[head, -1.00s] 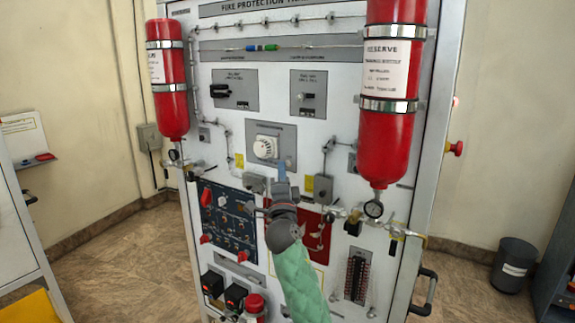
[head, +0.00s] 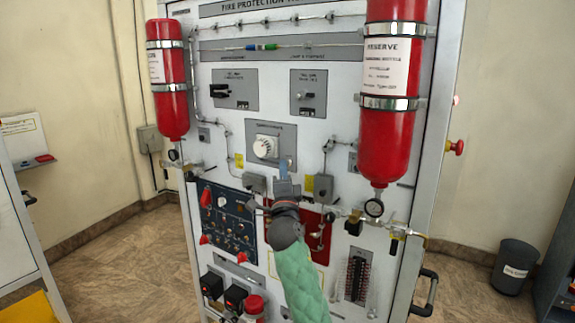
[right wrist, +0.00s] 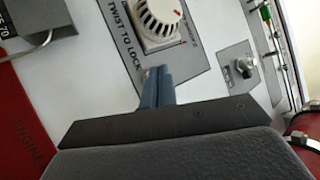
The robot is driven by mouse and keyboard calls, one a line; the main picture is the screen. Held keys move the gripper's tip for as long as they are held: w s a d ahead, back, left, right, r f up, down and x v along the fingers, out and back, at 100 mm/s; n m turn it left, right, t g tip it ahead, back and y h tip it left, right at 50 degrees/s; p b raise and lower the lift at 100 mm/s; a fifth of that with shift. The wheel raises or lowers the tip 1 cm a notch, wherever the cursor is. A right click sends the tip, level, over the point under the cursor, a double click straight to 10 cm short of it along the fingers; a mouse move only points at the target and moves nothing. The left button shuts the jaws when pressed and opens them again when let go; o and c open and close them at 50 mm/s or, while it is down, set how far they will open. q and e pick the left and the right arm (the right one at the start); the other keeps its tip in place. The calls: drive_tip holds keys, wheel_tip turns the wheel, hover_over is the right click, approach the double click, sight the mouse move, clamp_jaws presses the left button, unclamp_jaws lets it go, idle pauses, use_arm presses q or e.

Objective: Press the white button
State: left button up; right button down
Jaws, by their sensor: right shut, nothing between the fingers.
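A round white dial-like detector (head: 265,146) sits on a grey plate on the trainer panel; it also shows at the top of the right wrist view (right wrist: 160,18). My right gripper (head: 287,165) is shut and empty, its fingertips at the lower right of that plate. In the right wrist view the closed blue-grey fingers (right wrist: 157,84) point at the plate's lower edge, below the detector. A small pale spot shows right at the fingertips, mostly covered; I cannot tell whether it is the white button or whether the fingers touch it. My left gripper is not in view.
Red cylinders stand on the panel's left (head: 168,80) and right (head: 391,90). A grey box (head: 323,187) and a gauge (head: 374,208) with piping lie right of my gripper. A blue switch panel (head: 228,222) is at lower left.

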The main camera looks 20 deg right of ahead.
drive_tip(key=shift+w+d, duration=0.25)
drive_tip(key=shift+d, duration=0.05)
idle(0.7)
drive_tip(key=shift+b, duration=0.3)
drive_tip(key=shift+s+a+b, duration=0.35)
drive_tip(key=shift+s+a, duration=0.15)
drive_tip(key=shift+a, duration=0.1)
drive_tip(key=s+a+b, duration=0.1)
drive_tip(key=a, duration=0.1)
drive_tip(key=s+a, duration=0.2)
drive_tip(key=shift+b, duration=0.35)
idle(0.7)
